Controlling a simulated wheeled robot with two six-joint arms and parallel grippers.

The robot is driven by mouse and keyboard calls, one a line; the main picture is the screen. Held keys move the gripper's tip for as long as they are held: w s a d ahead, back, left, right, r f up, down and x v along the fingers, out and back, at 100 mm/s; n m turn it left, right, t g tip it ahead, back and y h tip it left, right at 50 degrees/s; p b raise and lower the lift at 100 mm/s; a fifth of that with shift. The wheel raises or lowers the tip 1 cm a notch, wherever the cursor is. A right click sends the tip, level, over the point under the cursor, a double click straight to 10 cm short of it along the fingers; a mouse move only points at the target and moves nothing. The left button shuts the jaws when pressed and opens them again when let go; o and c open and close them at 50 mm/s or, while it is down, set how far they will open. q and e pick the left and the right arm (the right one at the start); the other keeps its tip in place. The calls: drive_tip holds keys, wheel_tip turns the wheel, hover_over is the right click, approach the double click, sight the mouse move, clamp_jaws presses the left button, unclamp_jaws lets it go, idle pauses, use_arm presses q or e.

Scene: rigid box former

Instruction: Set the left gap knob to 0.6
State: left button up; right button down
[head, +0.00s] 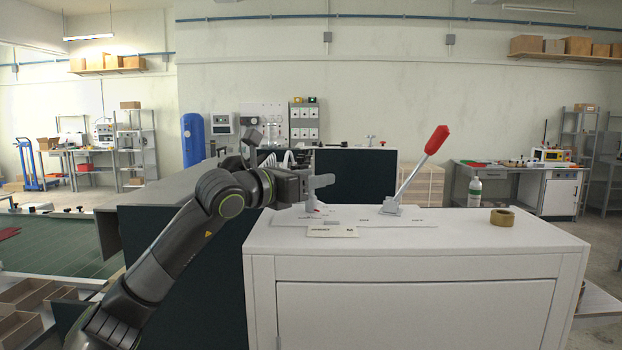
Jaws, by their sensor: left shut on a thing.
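My left gripper (318,184) reaches in from the left over the left part of the white cabinet top. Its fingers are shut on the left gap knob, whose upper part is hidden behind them. The small grey-white base of the left gap knob (313,206), with a bit of red on it, shows just under the fingers. The scale and its numbers are too small to read, so I cannot tell the setting. My right gripper is not in view.
A lever with a red handle (436,140) stands tilted right on the white cabinet (470,236). A roll of brown tape (502,217) lies to its right. A dark panel (355,174) rises behind.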

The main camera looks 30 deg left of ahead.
use_arm(q)
drive_tip(key=shift+a+m+h, duration=0.1)
drive_tip(key=shift+m+h, duration=0.2)
drive_tip(key=shift+h, duration=0.1)
drive_tip(key=shift+m+g+h, duration=0.8)
drive_tip(key=shift+m+h, duration=0.3)
drive_tip(key=shift+h, duration=0.5)
drive_tip(key=m+g+h, duration=0.2)
drive_tip(key=m+h, duration=0.1)
drive_tip(key=h, duration=0.1)
drive_tip(key=shift+r+g+p, duration=0.1)
drive_tip(key=shift+g+p, duration=0.2)
drive_tip(key=shift+g, duration=0.1)
drive_tip(key=m+g+h+p, duration=0.1)
drive_tip(key=m+g+h, duration=0.1)
drive_tip(key=shift+r+g, duration=0.1)
drive_tip(key=shift+g, duration=0.2)
drive_tip(key=shift+m+g+h+p, duration=0.35)
drive_tip(key=shift+m+g+h, duration=0.25)
drive_tip(key=shift+m+g, duration=0.1)
drive_tip(key=o, duration=1)
drive_tip(key=shift+f, duration=0.2)
drive_tip(key=shift+c, duration=0.2)
